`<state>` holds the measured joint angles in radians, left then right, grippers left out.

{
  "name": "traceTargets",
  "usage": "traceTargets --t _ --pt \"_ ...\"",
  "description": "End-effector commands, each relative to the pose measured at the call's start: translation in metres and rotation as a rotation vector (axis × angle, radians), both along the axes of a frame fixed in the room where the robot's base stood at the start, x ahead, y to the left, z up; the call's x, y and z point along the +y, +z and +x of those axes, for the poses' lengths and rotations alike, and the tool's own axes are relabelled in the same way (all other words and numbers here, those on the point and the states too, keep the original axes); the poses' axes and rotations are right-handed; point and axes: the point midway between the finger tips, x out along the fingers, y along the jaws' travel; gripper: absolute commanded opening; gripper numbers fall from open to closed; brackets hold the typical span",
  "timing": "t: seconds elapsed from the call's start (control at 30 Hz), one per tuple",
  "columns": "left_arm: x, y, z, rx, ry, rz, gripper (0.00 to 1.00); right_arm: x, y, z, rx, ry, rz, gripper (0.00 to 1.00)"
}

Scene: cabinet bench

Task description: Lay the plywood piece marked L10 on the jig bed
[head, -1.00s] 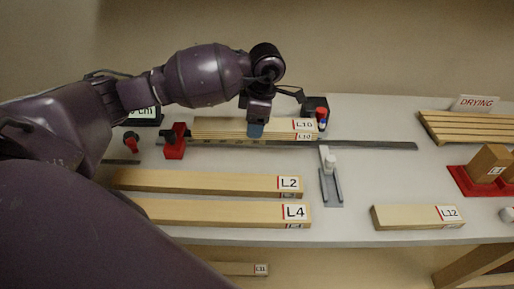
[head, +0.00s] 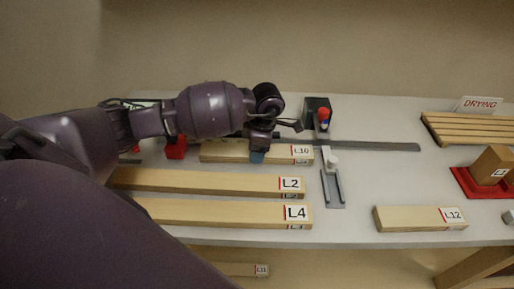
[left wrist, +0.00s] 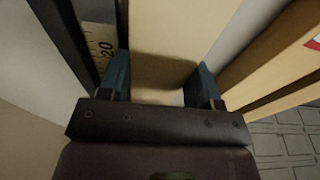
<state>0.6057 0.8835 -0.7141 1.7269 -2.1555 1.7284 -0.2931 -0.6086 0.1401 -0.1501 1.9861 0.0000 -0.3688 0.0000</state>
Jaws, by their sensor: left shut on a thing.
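The plywood piece L10 (head: 226,152) is a long pale bar with its label at the right end. My left gripper (head: 257,156) is shut on it near its middle. In the left wrist view the blue fingers sit on either side of the piece (left wrist: 172,35). L10 lies along the near side of the dark metal rule (head: 365,146), roughly parallel to it. I cannot tell whether it touches the surface below. The jig bed's own surface is not clearly distinguishable. My right gripper is not in view.
Bars L2 (head: 210,182) and L4 (head: 215,212) lie in front of L10. A grey stop with a white knob (head: 333,185) stands right of them. L12 (head: 405,218), a red tray (head: 466,184) and a slatted drying rack (head: 465,130) are at right. A red clamp (head: 175,148) stands at left.

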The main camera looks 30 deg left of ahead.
Motion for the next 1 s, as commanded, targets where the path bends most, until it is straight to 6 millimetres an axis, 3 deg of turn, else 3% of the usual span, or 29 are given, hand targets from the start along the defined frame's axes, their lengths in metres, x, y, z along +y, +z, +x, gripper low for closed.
traceTargets --t 0.17,0.2,0.37,0.8,1.0 --pt "0.0 -0.002 0.0 0.0 0.0 0.0 0.2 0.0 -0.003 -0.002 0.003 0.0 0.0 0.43" --pt "0.0 -0.003 0.0 0.001 0.0 -0.001 0.6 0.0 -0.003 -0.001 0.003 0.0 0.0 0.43" --pt "0.0 -0.002 0.0 -0.001 0.001 0.001 0.84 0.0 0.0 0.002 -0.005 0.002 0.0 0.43" --pt "0.002 0.001 0.003 -0.009 0.005 0.003 0.84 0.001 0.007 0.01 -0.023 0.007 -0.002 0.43" --pt "0.0 0.02 0.005 -0.012 0.004 0.004 0.84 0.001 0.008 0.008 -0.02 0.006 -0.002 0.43"
